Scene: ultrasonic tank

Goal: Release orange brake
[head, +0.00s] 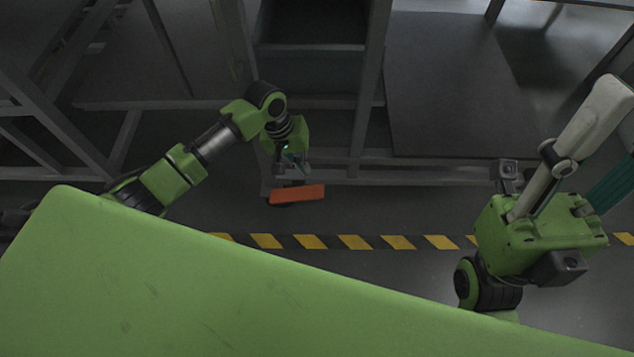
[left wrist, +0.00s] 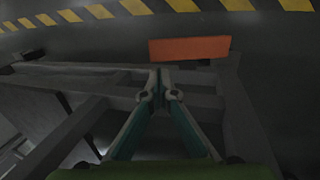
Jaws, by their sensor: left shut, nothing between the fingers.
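The orange brake (head: 297,193) is a flat orange bar low on the frame of the grey metal rack, close to the floor. It also shows in the left wrist view, above and a little right of the fingertips (left wrist: 188,49). My left gripper (head: 291,177) is just above and behind it in the head view. In the left wrist view its fingertips (left wrist: 159,88) are together, with nothing between them and a visible gap to the orange bar.
The grey rack (head: 357,115) with posts and shelves stands behind the brake. A yellow-black floor stripe (head: 355,242) runs in front of it. The floor between the stripe and rack is clear. My own green body covers the lower left of the head view.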

